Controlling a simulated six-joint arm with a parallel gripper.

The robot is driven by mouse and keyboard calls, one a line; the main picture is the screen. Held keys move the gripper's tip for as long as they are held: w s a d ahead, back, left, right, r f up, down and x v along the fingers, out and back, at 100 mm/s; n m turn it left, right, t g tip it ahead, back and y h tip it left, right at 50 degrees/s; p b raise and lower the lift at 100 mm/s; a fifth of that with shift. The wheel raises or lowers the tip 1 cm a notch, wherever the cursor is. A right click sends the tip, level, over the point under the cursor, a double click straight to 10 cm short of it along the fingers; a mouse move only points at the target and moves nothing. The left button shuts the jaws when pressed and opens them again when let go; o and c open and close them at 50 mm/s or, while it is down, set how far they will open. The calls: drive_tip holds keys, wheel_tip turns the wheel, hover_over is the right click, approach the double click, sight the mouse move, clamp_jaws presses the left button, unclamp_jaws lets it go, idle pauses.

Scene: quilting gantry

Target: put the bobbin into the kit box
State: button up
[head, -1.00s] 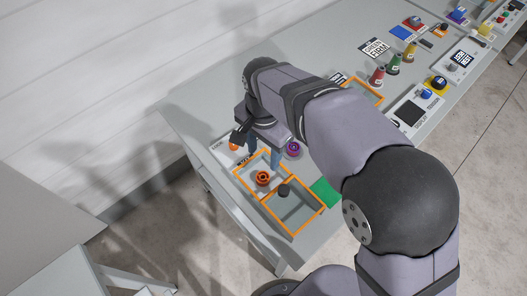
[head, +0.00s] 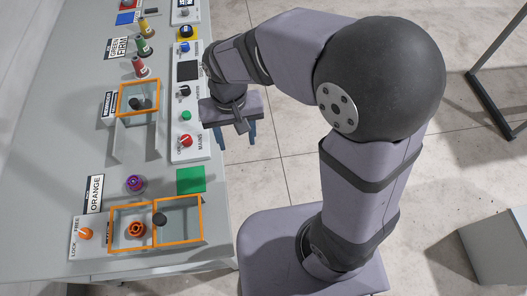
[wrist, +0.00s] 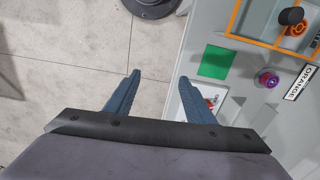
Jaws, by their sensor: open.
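An orange bobbin (head: 136,229) sits inside the left part of a clear, orange-framed box (head: 112,222) at the table's front. The bobbin also shows at the wrist view's top right (wrist: 298,29). A second orange frame with a clear panel (head: 180,236) adjoins on the right, with a black knob (head: 160,219) at its left edge. A purple bobbin (head: 135,183) stands on the bare table behind the box. Which one the task means by bobbin or kit box is not clear. My gripper (wrist: 160,78) is open and empty, above the floor beside the table edge (head: 218,170).
A green square (head: 190,180) lies near the edge. A control panel (head: 188,140) with a red button runs along the edge. Another orange-framed clear box (head: 138,84) and several coloured thread cones (head: 144,46) stand farther back. A lock panel (head: 80,240) is left of the front box.

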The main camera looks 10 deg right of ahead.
drive_tip(key=s+d+f, duration=0.1)
drive_tip(key=s+d, duration=0.2)
drive_tip(key=d, duration=0.4)
drive_tip(key=s+d+f, duration=0.1)
drive_tip(key=s+d, duration=0.3)
drive_tip(key=d, duration=0.4)
drive_tip(key=shift+f+m, duration=0.2)
drive_tip(key=shift+m, duration=0.1)
wheel_tip(320, 180, down, 11)
drive_tip(key=b, duration=1.1)
drive_tip(key=shift+a, duration=0.1)
